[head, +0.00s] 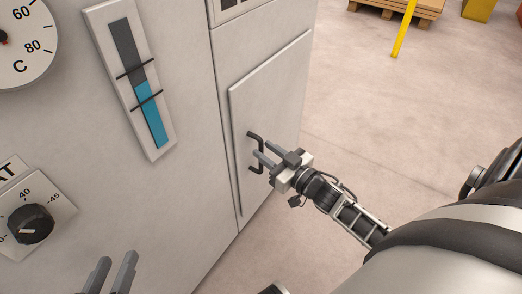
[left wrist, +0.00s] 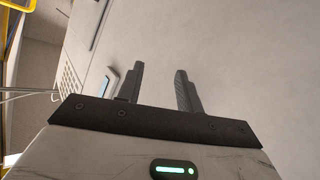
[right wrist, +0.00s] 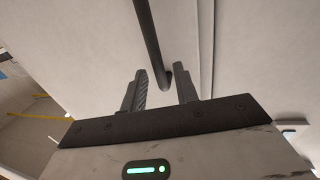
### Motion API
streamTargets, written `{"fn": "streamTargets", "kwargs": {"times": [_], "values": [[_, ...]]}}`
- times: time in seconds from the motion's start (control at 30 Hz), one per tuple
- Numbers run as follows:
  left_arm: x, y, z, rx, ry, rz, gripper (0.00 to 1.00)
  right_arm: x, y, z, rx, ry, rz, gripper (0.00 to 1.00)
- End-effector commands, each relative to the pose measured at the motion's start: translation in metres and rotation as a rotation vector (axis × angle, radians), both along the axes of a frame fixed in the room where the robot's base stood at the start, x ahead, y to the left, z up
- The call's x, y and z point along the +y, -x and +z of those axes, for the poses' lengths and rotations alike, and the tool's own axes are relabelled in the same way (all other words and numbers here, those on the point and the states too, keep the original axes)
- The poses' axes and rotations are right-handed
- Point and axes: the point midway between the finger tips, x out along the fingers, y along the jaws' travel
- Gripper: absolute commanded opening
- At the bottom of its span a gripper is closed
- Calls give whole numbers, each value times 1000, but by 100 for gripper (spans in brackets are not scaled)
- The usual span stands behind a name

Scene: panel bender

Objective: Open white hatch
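The white hatch (head: 275,105) is a flat panel on the side of the machine and looks closed. Its dark bar handle (head: 252,137) is near its left edge. My right gripper (head: 261,152) is at the handle with its fingers open. In the right wrist view the handle (right wrist: 150,40) runs down to an end between the two fingertips (right wrist: 162,85); I cannot tell whether they touch it. My left gripper (head: 117,264) is at the bottom of the head view, open and empty. In the left wrist view its fingers (left wrist: 160,85) are apart before a plain surface.
The machine front carries a dial gauge (head: 22,42), a blue level indicator (head: 133,80) and a black knob (head: 30,223). A wooden pallet (head: 405,8) and a yellow post (head: 404,30) stand at the back. The floor right of the hatch is clear.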

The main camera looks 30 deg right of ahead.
Motion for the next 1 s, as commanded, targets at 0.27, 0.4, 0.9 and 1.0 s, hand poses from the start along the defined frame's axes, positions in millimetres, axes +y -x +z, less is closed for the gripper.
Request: {"fn": "streamTargets", "kwargs": {"times": [0.27,0.4,0.9,1.0], "values": [[-2,-6,11,-30,43,-1,36,5,-24,-1,1,0,0,30],[-2,-7,12,-32,46,1,36,5,-25,0,2,0,0,30],[-2,-6,9,-25,46,3,36,6,-24,0,1,0,10,0],[-2,-6,9,-22,45,4,36,7,-22,0,1,2,37,0]]}}
